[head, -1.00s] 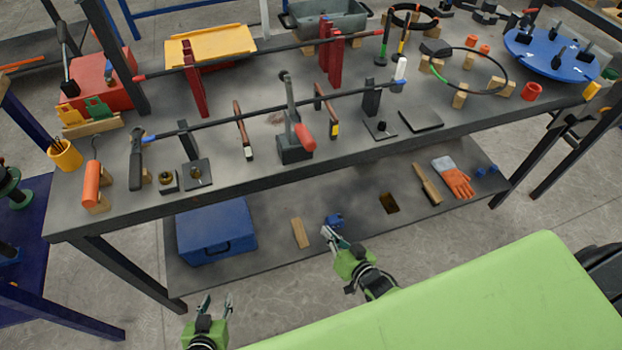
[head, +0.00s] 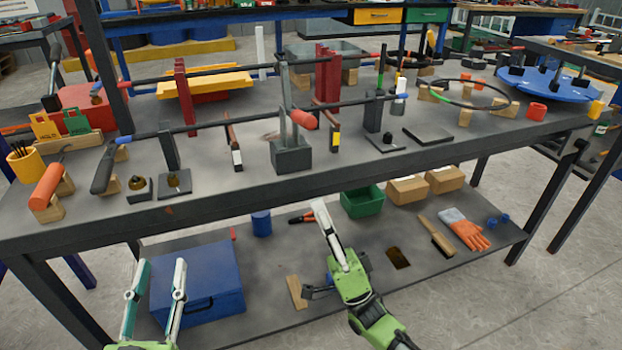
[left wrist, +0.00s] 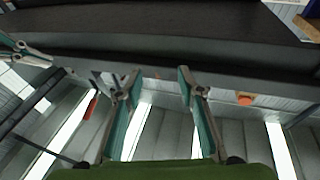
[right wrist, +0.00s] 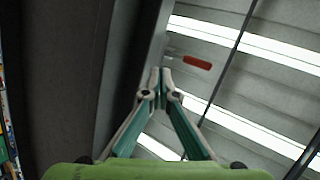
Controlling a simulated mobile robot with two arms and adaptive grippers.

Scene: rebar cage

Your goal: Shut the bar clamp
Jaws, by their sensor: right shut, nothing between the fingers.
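The bar clamp stands on the bench in the head view, with a dark base block (head: 291,155), an upright grey post and a red grip (head: 304,119) sticking out to the right. A long dark bar (head: 215,124) runs across at the clamp; whether the clamp encloses it is unclear. A red grip (right wrist: 197,62) also shows beyond the fingers in the right wrist view. My right gripper (head: 322,206) is shut and empty, in front of the bench edge, below and right of the clamp. My left gripper (head: 160,264) is open and empty, further left, before the lower shelf.
The bench's front edge (head: 232,197) lies between my grippers and the clamp. Below, the shelf holds a blue box (head: 197,280), a green bin (head: 362,201) and gloves (head: 468,231).

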